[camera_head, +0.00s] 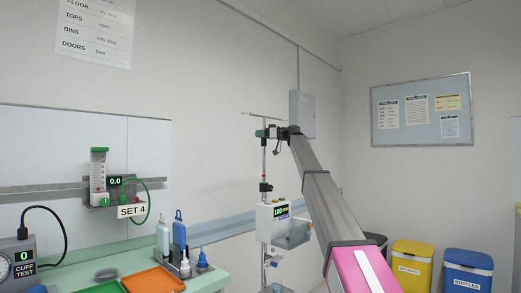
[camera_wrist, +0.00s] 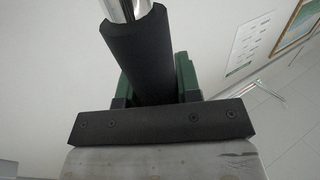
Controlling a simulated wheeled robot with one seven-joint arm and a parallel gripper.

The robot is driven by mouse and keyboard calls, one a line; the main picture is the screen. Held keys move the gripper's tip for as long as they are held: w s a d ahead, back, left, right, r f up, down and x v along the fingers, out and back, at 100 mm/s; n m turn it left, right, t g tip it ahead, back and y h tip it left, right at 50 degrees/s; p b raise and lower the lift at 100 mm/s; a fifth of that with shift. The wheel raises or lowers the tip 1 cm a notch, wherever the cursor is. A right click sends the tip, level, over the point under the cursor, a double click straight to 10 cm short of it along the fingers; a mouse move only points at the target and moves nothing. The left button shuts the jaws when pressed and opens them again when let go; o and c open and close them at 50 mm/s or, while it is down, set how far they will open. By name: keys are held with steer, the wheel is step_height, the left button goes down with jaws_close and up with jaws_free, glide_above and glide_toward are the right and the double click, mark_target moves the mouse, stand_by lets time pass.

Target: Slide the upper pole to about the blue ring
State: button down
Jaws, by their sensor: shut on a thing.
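The drip stand's upper pole (camera_head: 264,158) is thin and upright, with a crossbar of hooks (camera_head: 262,116) on top. It runs down into a dark collar (camera_head: 265,187) with a red part. My gripper (camera_head: 263,133) is at the pole just below the crossbar. In the wrist view its green fingers (camera_wrist: 157,78) are on either side of a black sleeve (camera_wrist: 142,50), shut on it. Bright metal pole (camera_wrist: 125,9) shows beyond the sleeve. I cannot make out a blue ring in either view.
A white pump (camera_head: 264,222) with a green display is on the stand below the collar. A green counter (camera_head: 205,281) with bottles and an orange tray (camera_head: 153,280) is at the left. A grey wall box (camera_head: 302,113) is behind my arm. Yellow (camera_head: 411,266) and blue bins (camera_head: 467,272) stand right.

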step_height(320, 180, up, 6)
stand_by(0.5)
steer(key=c, duration=0.8)
jaws_free()
steer(key=s+d, duration=0.2)
steer(key=d, duration=0.8)
steer(key=shift+d, duration=0.3)
